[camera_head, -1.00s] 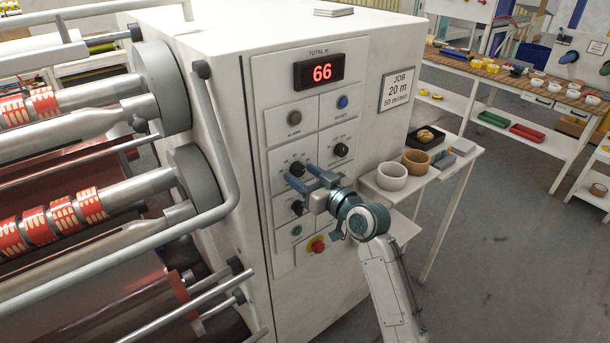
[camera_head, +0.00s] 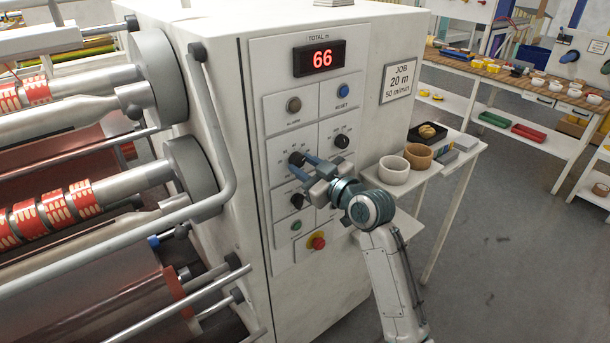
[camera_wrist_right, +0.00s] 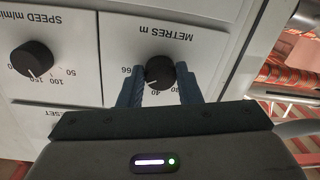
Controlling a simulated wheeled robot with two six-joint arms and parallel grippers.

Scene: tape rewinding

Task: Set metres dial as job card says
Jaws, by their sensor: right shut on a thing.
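The metres dial (camera_head: 296,159) is a black knob on the machine's control panel. In the right wrist view it shows upside down under the label METRES m, with its knob (camera_wrist_right: 160,72) between my two blue fingers. My right gripper (camera_head: 301,163) is shut on this knob, one finger at each side. A 40 shows beside the knob; other numbers are partly hidden, and I cannot read the pointer setting. The job card (camera_head: 398,79) reads JOB, 20 m, 50 m/min. The red TOTAL m display (camera_head: 320,58) reads 66. My left gripper is out of view.
The speed dial (camera_head: 341,141) sits right of the metres dial. A black knob (camera_head: 297,200), green button (camera_head: 296,225) and red stop button (camera_head: 317,242) are below. Bowls (camera_head: 394,169) stand on a side shelf at the right. Rollers with red film fill the left.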

